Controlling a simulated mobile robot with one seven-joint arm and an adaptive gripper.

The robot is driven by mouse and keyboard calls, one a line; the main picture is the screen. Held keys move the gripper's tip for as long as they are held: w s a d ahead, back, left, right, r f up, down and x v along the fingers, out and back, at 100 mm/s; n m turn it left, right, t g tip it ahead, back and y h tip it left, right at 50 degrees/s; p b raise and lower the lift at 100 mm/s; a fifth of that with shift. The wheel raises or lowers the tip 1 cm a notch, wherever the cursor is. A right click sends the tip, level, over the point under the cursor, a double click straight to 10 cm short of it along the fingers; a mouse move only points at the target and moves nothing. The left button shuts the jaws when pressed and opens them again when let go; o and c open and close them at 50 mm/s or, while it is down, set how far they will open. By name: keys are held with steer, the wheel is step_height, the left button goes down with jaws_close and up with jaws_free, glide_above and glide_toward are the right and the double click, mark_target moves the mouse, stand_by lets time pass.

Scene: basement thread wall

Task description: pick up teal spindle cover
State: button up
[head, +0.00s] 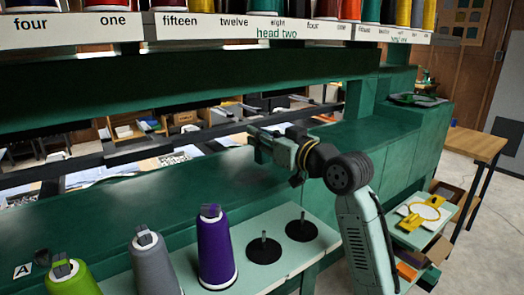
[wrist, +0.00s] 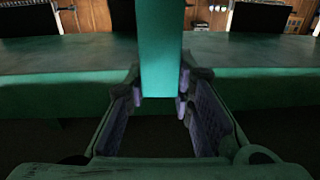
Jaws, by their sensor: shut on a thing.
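The teal spindle cover (wrist: 160,50) shows in the wrist view as a smooth, straight-sided teal bar between my fingers, running up out of the top of the picture. My gripper (wrist: 158,92) is shut on it, with a dark pad on either side of its lower end. In the head view my gripper (head: 262,147) points left above the long green machine bed. A small teal-green shape is at its tip there, but I cannot tell cover from fingers.
A pale green shelf (head: 330,237) in front holds purple (head: 215,250), grey (head: 154,265) and lime (head: 70,277) thread cones and two bare black spindle bases (head: 263,250). The green bed (head: 190,185) runs behind. A wooden table (head: 470,145) stands at the right, with open floor beside it.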

steer(key=s+d+b, duration=0.1)
steer(key=s, duration=0.6)
steer(key=s+d+r+b, duration=0.1)
steer(key=s+d+b, duration=0.1)
steer(key=s, duration=0.6)
steer(key=shift+d, duration=0.25)
steer(key=shift+s+r, duration=0.1)
